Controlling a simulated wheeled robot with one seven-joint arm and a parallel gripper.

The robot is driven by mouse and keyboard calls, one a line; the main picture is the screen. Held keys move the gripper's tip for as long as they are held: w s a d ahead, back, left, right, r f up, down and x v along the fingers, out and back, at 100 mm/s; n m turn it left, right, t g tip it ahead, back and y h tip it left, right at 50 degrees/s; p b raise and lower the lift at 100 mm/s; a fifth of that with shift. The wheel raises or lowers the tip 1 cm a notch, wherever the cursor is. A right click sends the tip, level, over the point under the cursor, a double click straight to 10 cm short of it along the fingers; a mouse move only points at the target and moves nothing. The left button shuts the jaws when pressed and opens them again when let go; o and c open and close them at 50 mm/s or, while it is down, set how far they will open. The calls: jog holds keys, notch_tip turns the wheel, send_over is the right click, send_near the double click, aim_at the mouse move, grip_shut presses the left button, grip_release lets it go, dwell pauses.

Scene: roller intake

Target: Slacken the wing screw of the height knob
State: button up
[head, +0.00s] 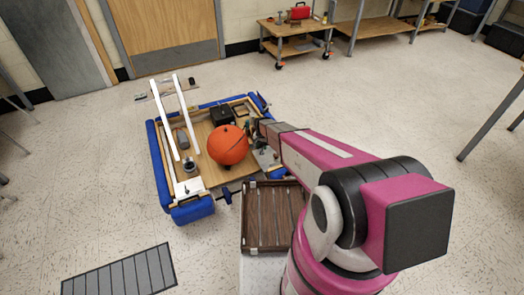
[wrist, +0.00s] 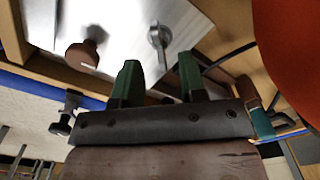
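In the wrist view a silver screw with a round head and a narrow arm (wrist: 158,45), which looks like the wing screw, stands on a bright metal plate (wrist: 125,20). A reddish-brown round knob (wrist: 86,55) with a white mark, probably the height knob, is to its left on the plate. My gripper (wrist: 160,75) has its two green fingers apart, with nothing seen held between them. The screw shows just beyond the gap; I cannot tell whether they touch. In the head view my gripper (head: 249,128) is beside the orange ball, and the screw is too small to make out.
The orange ball (head: 228,145) sits close left of my gripper on a wooden deck (head: 215,179) with blue bumpers (head: 193,210). White rails (head: 187,104) rise at its left. A slatted brown tray (head: 271,244) is in front. Open floor lies to the left.

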jog(key=shift+f, duration=1.65)
grip_shut()
jog(key=shift+n, duration=2.9)
